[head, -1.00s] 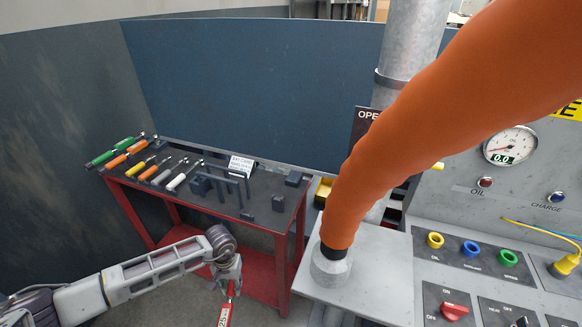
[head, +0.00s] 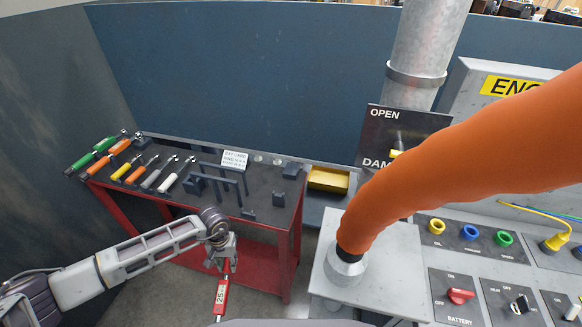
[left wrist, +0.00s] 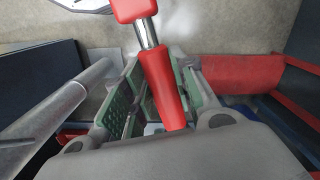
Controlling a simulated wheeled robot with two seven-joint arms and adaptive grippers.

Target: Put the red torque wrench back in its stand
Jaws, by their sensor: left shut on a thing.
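My left gripper (head: 229,262) is shut on the red torque wrench (head: 221,296), which hangs down below it in the head view, with a pale label on its red body. In the left wrist view the wrench (left wrist: 163,80) stands between the green finger pads of the gripper (left wrist: 152,98), its red grip and a short metal part showing. The dark stand (head: 229,181) with upright posts is on the red workbench, above and beyond the gripper. I cannot see my right gripper.
The red workbench (head: 262,262) holds several wrenches with green, orange, yellow, grey and white handles at its left. A white card (head: 234,159) stands behind the stand. A thick orange hose (head: 440,180) and the control console (head: 400,262) fill the right side.

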